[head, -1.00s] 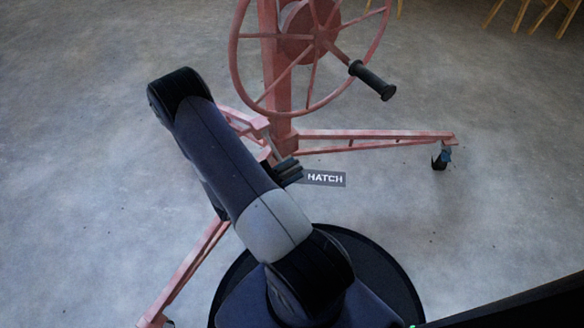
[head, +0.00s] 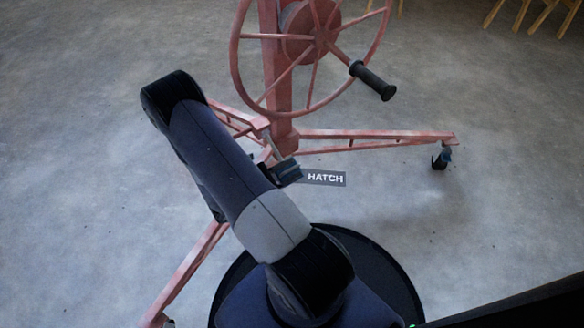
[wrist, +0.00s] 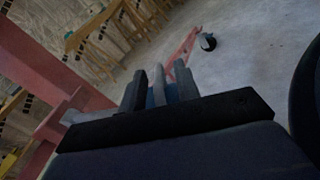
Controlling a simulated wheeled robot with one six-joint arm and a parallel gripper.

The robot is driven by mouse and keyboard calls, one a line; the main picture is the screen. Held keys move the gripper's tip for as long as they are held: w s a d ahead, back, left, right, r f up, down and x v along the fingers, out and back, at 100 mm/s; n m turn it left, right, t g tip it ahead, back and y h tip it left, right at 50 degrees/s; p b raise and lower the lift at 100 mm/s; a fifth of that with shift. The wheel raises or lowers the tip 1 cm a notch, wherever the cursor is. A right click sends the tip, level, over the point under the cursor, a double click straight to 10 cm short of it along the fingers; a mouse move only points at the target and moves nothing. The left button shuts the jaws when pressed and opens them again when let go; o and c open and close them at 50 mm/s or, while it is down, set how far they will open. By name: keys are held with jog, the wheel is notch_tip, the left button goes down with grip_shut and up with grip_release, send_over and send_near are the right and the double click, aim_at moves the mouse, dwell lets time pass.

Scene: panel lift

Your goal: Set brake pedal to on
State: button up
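In the wrist view my gripper (wrist: 160,80) shows as short grey prongs close together beyond a dark bar. A grey piece (wrist: 90,103) beside the pink frame at left may be the pedal's lever. Contact between gripper and pedal cannot be made out.
A large spoked wheel (head: 237,72) with a black handle (head: 372,80) is above the pedal. A stand leg (head: 380,136) reaches right to a caster (head: 441,158); another leg (head: 188,270) runs down left. Wooden furniture (head: 520,14) is far back. Open floor lies right.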

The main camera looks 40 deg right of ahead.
jog(key=w+a+p, duration=0.1)
jog(key=a+p, duration=0.1)
jog(key=a, duration=0.7)
jog(key=shift+w+a, duration=0.25)
jog(key=shift+w, duration=0.05)
jog(key=shift+d, duration=0.1)
jog(key=d+b, duration=0.1)
jog(key=d, duration=0.2)
jog(key=s+d, duration=0.1)
jog(key=d, duration=0.3)
jog(key=d+b, duration=0.1)
jog(key=d, duration=0.2)
jog(key=shift+s+d+b, duration=0.25)
jog(key=shift+s+b, duration=0.05)
jog(key=shift+s, duration=0.1)
jog(key=shift+r, duration=0.1)
